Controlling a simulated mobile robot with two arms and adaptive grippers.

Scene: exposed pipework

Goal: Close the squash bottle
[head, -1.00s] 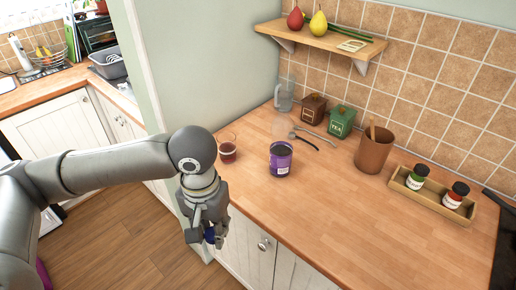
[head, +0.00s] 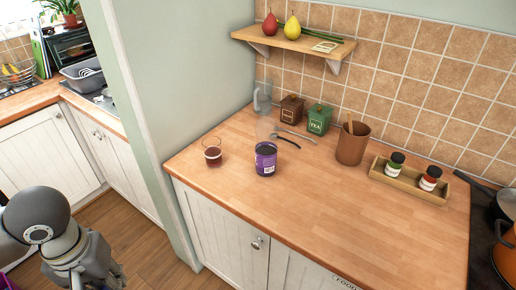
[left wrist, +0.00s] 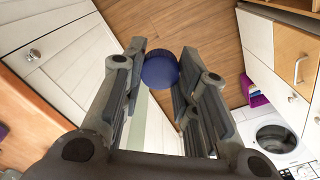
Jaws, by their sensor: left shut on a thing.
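A purple container with a label (head: 265,160), which seems to be the squash bottle, stands upright on the wooden counter. Its top looks dark and I see no lid on it. My left gripper (head: 98,268) is low at the left of the head view, off the counter's left end and well apart from the container. In the left wrist view a round dark blue cap (left wrist: 160,70) sits between the fingertips, and the gripper is shut on it. The cap is hidden in the head view. My right gripper is not in view.
A glass of red drink (head: 212,153) stands left of the container. A dark spoon (head: 284,139) lies behind it, with brown (head: 291,109) and green (head: 319,119) canisters further back. A brown pot (head: 352,143) and a jar tray (head: 440,197) stand right. The front counter is clear.

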